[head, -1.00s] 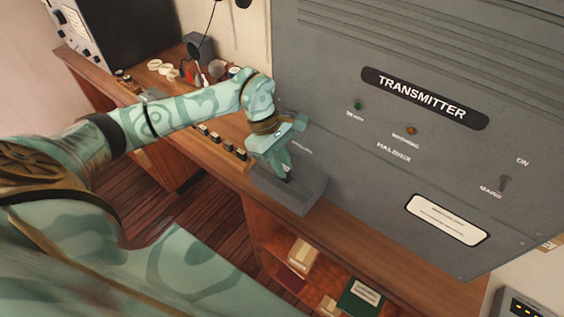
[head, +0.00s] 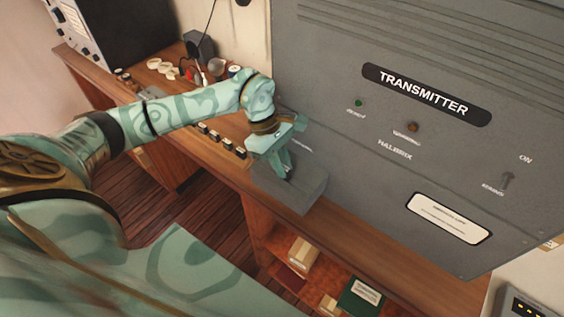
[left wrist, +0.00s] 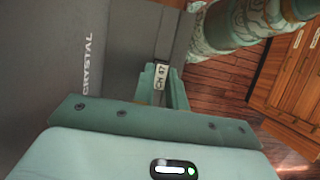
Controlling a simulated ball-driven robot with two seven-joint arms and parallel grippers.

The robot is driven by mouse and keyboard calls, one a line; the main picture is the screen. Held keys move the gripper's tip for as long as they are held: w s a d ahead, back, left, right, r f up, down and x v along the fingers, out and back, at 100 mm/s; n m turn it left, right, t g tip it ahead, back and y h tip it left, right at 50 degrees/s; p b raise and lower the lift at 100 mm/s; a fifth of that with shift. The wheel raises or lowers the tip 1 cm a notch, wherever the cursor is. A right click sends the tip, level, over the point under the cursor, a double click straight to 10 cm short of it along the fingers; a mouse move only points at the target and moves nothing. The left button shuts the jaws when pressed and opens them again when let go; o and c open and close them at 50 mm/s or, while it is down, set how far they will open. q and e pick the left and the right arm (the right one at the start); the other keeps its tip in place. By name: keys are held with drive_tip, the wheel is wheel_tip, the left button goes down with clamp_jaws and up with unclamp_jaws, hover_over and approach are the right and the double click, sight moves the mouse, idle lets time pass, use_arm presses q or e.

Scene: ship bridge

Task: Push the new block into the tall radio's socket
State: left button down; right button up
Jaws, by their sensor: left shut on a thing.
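The tall grey radio cabinet marked TRANSMITTER (head: 330,150) fills the right of the head view. A grey box (head: 300,195) juts from its lower left, on the wooden counter. My left gripper (head: 283,168) points down onto the top of this box. In the left wrist view, my left gripper (left wrist: 164,82) is shut on a small block (left wrist: 161,84) with a pale label, apparently "CH 67". The block is upright between the fingers, by the grey surface marked CRYSTAL (left wrist: 88,62). The socket's opening is hidden, so I cannot tell how deep the block sits. My right gripper is out of view.
A row of small dark-and-pale blocks (head: 222,143) stands on the counter (head: 372,240) left of the box. Cups and small items (head: 163,68) lie farther back. Shelves below hold books (head: 361,297). The counter right of the box is clear.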

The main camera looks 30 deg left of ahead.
use_arm(q)
drive_tip(key=shift+f+b, duration=0.35)
idle(1.5)
drive_tip(key=c, duration=1.3)
unclamp_jaws()
drive_tip(key=shift+c, duration=0.2)
drive_tip(key=v, duration=1.6)
drive_tip(key=shift+b, duration=0.4)
drive_tip(key=shift+r, duration=0.1)
